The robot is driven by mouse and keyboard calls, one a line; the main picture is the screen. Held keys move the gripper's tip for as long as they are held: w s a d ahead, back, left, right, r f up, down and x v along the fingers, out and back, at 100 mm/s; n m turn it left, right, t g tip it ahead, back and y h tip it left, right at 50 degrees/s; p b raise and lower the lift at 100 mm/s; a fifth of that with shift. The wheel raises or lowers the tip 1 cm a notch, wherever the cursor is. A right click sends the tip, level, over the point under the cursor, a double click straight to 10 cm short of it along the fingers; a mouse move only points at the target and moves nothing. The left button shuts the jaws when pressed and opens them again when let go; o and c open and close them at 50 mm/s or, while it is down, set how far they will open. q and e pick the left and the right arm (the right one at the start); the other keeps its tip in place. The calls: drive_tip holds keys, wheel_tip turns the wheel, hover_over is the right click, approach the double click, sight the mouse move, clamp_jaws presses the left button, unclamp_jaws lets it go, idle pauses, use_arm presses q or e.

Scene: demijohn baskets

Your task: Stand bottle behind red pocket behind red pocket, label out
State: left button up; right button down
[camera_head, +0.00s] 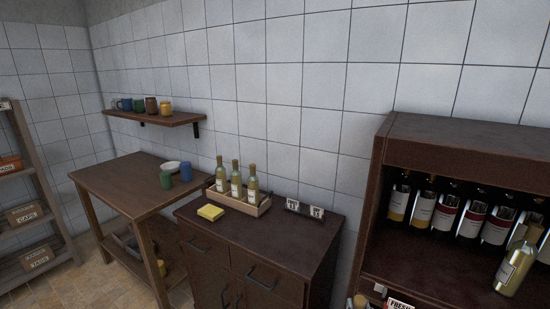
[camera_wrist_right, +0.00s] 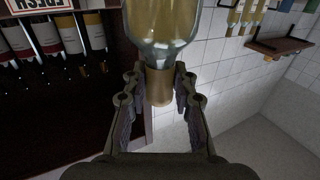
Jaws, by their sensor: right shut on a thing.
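My right gripper (camera_head: 530,236) is at the right edge of the head view, shut on the neck of a pale yellow-green bottle (camera_head: 513,270) with a white label. The bottle is slightly tilted, in front of the dark cabinet (camera_head: 440,137). In the right wrist view the jaws (camera_wrist_right: 160,88) grip the bottle's gold neck (camera_wrist_right: 159,84). I cannot tell which place is the red pocket. The left gripper is out of view.
A tray (camera_head: 241,207) with three pale bottles, a yellow sponge (camera_head: 210,212) and small price cards (camera_head: 305,209) sit on the low cabinet (camera_head: 262,240). A sign (camera_head: 400,304) is at the cabinet's front edge. Bottle tops show at the bottom edge.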

drive_tip(key=shift+n+y, duration=0.5)
drive_tip(key=shift+y, duration=0.3)
drive_tip(key=a+f, duration=0.1)
drive_tip(key=s+f, duration=0.1)
drive_tip(key=a+f, duration=0.1)
drive_tip(key=shift+s+a+f, duration=0.25)
drive_tip(key=shift+a+f, duration=0.1)
drive_tip(key=shift+f, duration=0.05)
drive_tip(key=shift+a, duration=0.1)
